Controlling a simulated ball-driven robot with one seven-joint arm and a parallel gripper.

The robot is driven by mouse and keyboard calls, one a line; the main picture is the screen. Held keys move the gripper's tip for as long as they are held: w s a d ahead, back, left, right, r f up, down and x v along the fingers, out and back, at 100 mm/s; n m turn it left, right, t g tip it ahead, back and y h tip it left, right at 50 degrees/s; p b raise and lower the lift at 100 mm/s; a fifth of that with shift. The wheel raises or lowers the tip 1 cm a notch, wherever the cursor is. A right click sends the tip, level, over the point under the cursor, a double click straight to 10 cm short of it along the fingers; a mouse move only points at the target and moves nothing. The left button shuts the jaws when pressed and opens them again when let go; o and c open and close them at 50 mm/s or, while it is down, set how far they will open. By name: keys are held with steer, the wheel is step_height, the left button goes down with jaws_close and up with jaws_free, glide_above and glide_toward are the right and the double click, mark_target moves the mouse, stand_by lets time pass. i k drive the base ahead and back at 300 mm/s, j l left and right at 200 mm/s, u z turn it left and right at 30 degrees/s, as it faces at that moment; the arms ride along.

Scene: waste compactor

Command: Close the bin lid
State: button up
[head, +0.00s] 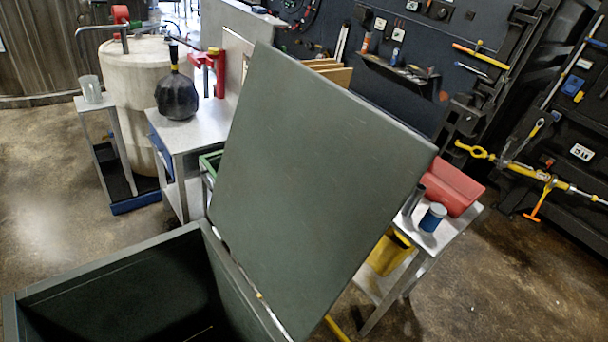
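The bin lid (315,185) is a flat grey-green panel. It stands raised and tilted in the middle of the head view, joined along its lower edge to the bin's rim. The bin (110,262) is a dark green box at the lower left, with its top open and a dark interior. My gripper is not in view, so I cannot tell its state or how far it is from the lid.
A metal table (205,128) with a black bag (177,97) stands behind the bin on the left. A side table (440,240) with a red box (452,187) and a blue can (433,216) stands right of the lid. Open floor (500,290) shows at the lower right.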

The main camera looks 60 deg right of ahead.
mark_target(312, 176)
steer(key=l+u, duration=0.1)
steer(key=l, duration=0.35)
steer(key=k+l+u, duration=0.1)
steer(key=l, duration=0.35)
steer(key=k+l, duration=0.1)
steer(key=l, duration=0.35)
steer(key=l+u, duration=0.15)
steer(key=l, duration=0.3)
steer(key=k+l+u, duration=0.1)
steer(key=l, duration=0.3)
steer(key=k+l+u, duration=0.1)
steer(key=l, duration=0.35)
steer(key=k+l+u, duration=0.1)
steer(key=l, duration=0.3)
steer(key=k+l, duration=0.25)
steer(key=l, duration=0.15)
steer(key=i+j+u, duration=0.2)
steer(key=i, duration=0.05)
